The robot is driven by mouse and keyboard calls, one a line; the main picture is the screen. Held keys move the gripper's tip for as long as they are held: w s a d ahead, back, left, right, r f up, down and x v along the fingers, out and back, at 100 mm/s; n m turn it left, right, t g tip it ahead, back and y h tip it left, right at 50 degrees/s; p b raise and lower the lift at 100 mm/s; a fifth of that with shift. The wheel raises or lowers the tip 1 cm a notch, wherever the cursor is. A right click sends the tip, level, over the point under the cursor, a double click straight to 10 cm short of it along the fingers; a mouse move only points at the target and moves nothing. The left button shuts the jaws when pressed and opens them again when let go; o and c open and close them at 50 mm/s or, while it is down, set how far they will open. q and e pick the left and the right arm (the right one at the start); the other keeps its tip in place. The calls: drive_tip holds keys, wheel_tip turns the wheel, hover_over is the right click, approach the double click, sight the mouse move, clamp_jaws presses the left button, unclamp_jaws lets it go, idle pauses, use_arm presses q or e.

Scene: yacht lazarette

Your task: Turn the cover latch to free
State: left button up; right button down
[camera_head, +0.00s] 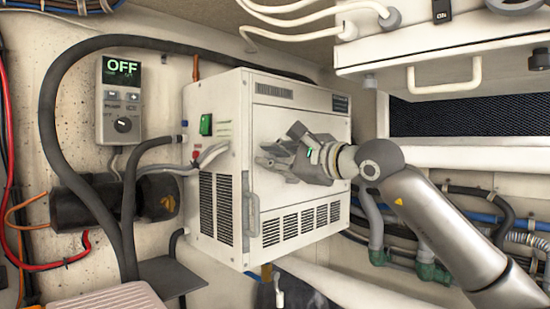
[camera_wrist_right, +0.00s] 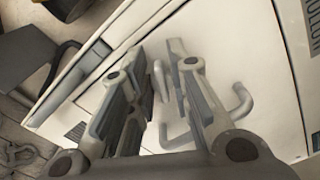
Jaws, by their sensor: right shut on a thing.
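The white unit (camera_head: 225,150) stands in the middle of the head view, with its cover (camera_head: 300,205) on the front side. My right gripper (camera_head: 270,157) is at the upper part of this cover, its fingers pointing left across it. In the head view the gripper hides what it holds. In the right wrist view my gripper (camera_wrist_right: 157,62) has its fingers on either side of a small pale grey piece, which I take for the cover latch (camera_wrist_right: 159,82). The gripper is shut on it. The latch's exact angle is hard to tell. My left gripper is not in view.
A vertical handle (camera_head: 250,205) stands out near the cover's left edge. A wall controller (camera_head: 121,98) reads OFF. A black hose (camera_head: 48,120) arches behind the unit. A white locker (camera_head: 440,65) hangs upper right; pipes and hoses run below it.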

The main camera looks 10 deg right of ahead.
drive_tip(key=n, duration=0.5)
drive_tip(key=shift+f, duration=0.25)
drive_tip(key=shift+n, duration=0.4)
drive_tip(key=c, duration=1.6)
unclamp_jaws()
drive_tip(key=v, duration=1.2)
